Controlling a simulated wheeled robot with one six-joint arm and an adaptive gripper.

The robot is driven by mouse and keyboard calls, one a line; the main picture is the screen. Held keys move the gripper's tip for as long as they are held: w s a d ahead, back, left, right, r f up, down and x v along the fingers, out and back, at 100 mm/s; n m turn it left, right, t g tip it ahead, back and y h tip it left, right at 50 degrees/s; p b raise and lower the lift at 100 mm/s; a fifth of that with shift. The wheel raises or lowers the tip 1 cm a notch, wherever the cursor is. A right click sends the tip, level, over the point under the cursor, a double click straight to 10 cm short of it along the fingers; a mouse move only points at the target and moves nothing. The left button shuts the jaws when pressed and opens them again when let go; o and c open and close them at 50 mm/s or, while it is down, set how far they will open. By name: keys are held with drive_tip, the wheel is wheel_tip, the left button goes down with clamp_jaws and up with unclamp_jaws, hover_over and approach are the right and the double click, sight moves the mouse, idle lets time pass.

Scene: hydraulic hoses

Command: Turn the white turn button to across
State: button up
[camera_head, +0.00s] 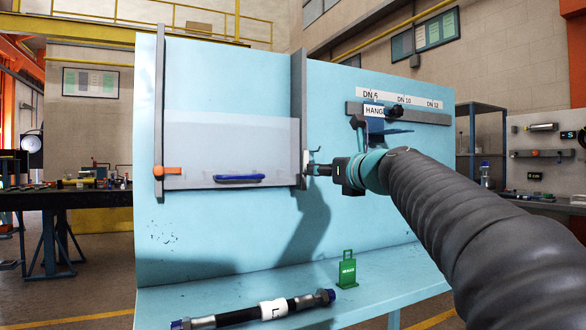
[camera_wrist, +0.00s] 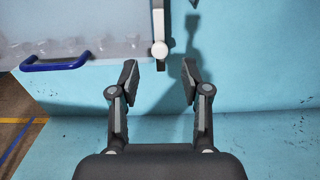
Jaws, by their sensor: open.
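The white turn button (camera_wrist: 159,49) shows in the wrist view as a round knob on the grey right post of the framed panel, just beyond and between my fingertips. A pale bar runs up from it, though I cannot tell surely where button ends and post begins. In the head view the white button (camera_head: 306,164) is small and partly hidden by my gripper (camera_head: 318,170). My gripper (camera_wrist: 159,72) is open and empty, its fingers either side of the knob's line, with no contact visible. An orange turn button (camera_head: 167,171) lies across on the left post.
A clear panel (camera_head: 230,135) with a blue handle (camera_head: 239,178) sits between the posts. A labelled rail (camera_head: 425,117) with a dark knob and blue bracket is above my gripper.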

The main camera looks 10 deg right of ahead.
drive_tip(key=x, duration=0.6)
drive_tip(key=shift+w+p, duration=0.25)
drive_tip(key=shift+p, duration=0.1)
clamp_jaws()
